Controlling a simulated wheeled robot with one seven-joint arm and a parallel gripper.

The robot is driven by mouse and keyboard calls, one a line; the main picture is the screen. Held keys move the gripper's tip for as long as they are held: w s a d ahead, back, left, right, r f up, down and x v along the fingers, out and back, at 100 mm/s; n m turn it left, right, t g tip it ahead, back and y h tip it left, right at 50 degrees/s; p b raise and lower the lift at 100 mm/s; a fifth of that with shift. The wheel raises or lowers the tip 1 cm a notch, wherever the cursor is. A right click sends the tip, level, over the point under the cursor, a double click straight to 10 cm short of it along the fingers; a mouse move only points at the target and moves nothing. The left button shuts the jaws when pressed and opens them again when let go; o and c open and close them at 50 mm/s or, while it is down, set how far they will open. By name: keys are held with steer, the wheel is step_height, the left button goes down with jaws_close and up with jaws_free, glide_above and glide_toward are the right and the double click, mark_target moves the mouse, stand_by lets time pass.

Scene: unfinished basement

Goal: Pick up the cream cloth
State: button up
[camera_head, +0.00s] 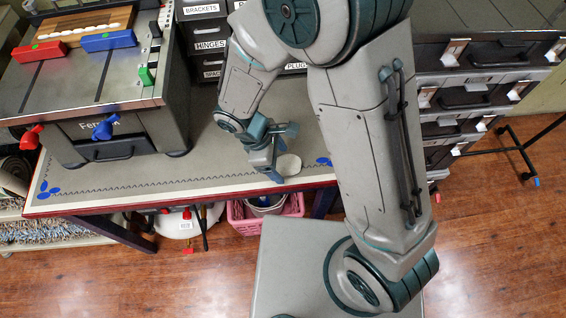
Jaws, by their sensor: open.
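A small, pale, rounded patch, which looks like the cream cloth (290,164), lies on the workbench (200,172) near its front edge. My gripper (277,158) is over the bench right beside the cloth, on its left, and covers part of that side. The gripper is open, and no cloth shows held in it. I cannot tell whether a finger touches the cloth.
A grey machine (110,125) with red, blue and green parts stands on the left of the bench. Labelled drawers (207,45) stand behind. Blue pieces (325,161) lie right of the cloth. A pink basket (240,222) is below the bench. Drawer units (455,100) stand right.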

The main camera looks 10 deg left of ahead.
mark_target(282, 162)
steer(key=shift+d+f, duration=0.2)
steer(key=shift+f, duration=0.3)
steer(key=c, duration=1)
steer(key=shift+r, duration=0.5)
steer(key=r, duration=0.3)
steer(key=shift+w+d+r, duration=0.15)
steer(key=shift+d+r, duration=0.1)
steer(key=shift+r, duration=0.05)
steer(key=w+d+r, duration=0.1)
steer(key=d+r, duration=0.1)
steer(key=d, duration=0.1)
steer(key=w+d+r, duration=0.2)
steer(key=d, duration=0.1)
steer(key=w+d+r, duration=0.2)
steer(key=d, duration=0.1)
steer(key=shift+w+d+r, duration=0.2)
steer(key=shift+d+r, duration=0.05)
steer(key=shift+d, duration=0.1)
